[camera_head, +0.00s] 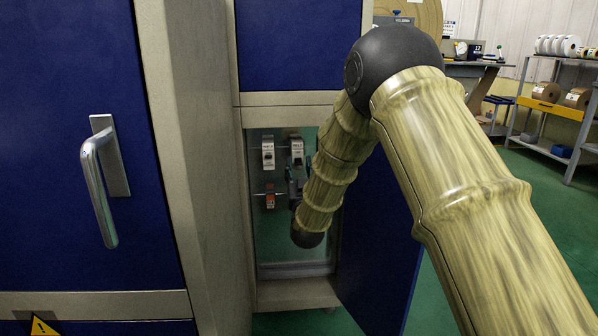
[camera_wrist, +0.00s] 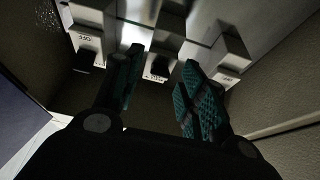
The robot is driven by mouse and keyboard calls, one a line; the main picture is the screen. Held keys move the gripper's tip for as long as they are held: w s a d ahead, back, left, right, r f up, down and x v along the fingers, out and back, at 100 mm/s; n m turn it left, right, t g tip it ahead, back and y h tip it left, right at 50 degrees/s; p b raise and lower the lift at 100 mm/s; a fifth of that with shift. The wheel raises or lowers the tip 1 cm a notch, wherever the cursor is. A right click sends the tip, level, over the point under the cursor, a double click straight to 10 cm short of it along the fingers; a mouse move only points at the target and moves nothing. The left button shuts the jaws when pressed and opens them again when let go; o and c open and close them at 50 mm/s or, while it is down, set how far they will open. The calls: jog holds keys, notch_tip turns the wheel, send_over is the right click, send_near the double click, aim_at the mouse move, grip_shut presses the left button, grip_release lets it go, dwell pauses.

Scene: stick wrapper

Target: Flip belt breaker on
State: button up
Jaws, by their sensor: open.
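In the head view, a white breaker (camera_head: 268,153) and a second breaker (camera_head: 297,148) sit side by side high inside the open cabinet bay. The second one's label seems to read BELT, but it is too small to be sure. My gripper (camera_head: 297,181) is inside the bay, just below this second breaker and partly hidden by my arm. In the wrist view, my gripper (camera_wrist: 162,60) is open, its two teal-padded fingers apart. A breaker's dark lever (camera_wrist: 157,73) shows between the fingers, with nothing clearly gripped. Switch positions cannot be told.
A red switch (camera_head: 270,201) sits lower left in the bay. The bay's blue door (camera_head: 378,255) stands open at the right, close to my arm. The wrist view shows other breakers at left (camera_wrist: 87,42) and right (camera_wrist: 229,74), near the fingers.

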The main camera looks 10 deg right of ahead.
jog(key=shift+c, duration=0.5)
grip_shut()
